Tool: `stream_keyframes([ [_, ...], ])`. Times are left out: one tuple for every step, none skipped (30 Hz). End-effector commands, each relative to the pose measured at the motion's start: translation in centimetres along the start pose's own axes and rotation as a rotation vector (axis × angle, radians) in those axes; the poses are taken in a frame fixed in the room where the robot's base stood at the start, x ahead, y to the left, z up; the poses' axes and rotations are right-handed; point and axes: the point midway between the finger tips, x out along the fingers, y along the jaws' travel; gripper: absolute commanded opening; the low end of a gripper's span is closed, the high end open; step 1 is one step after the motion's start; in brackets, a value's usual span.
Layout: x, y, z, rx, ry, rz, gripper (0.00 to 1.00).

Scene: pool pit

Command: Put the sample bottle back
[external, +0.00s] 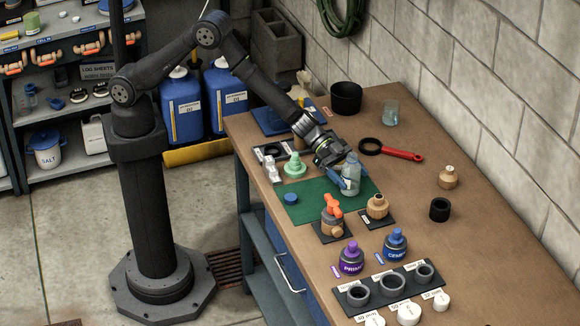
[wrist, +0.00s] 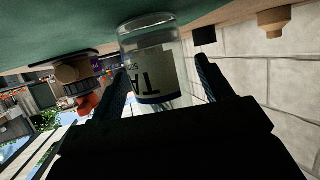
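The sample bottle (external: 351,180) is clear, with a pale label, and looks upright at the right part of the green mat (external: 315,206). In the wrist view the bottle (wrist: 153,60) appears upside down, its label showing the letters "TA". My gripper (external: 347,172) reaches down to it with one blue finger on each side. In the wrist view the fingers of my gripper (wrist: 160,72) stand apart around the bottle, with a visible gap on the right side. The bottle's top is mostly hidden by my gripper.
A blue cap (external: 291,198) lies on the mat. Purple (external: 351,256) and blue (external: 395,244) bottles stand nearer. The right side has free room.

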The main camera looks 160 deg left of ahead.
Motion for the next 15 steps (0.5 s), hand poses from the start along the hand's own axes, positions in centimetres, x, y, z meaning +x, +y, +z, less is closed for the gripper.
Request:
stream_keyframes([
  [0.0, 0.0, 0.0, 0.000, 0.000, 0.000, 0.72],
  [0.0, 0.0, 0.0, 0.000, 0.000, 0.000, 0.72],
  [0.0, 0.0, 0.0, 0.000, 0.000, 0.000, 0.72],
  [0.0, 0.0, 0.0, 0.000, 0.000, 0.000, 0.72],
  [0.0, 0.0, 0.0, 0.000, 0.000, 0.000, 0.72],
  [0.0, 0.0, -0.1, 0.000, 0.000, 0.000, 0.72],
  [-0.1, 0.0, -0.1, 0.000, 0.000, 0.000, 0.72],
  [-0.1, 0.0, -0.3, 0.001, 0.001, 0.000, 0.72],
  [-0.3, 0.0, -0.4, 0.001, 0.000, 0.000, 0.72],
  [-0.6, 0.0, -0.3, 0.000, 0.000, -0.001, 0.72],
  [-1.0, -0.1, -0.4, 0.000, 0.000, -0.001, 0.72],
  [-1.5, -0.1, -0.4, 0.000, 0.000, -0.002, 0.72],
  [-2.0, -0.1, -0.4, 0.000, 0.000, -0.002, 0.72],
  [-2.4, -0.1, -0.4, 0.000, -0.001, -0.002, 0.72],
  [-3.1, -0.1, -0.4, 0.000, 0.000, -0.002, 0.72],
])
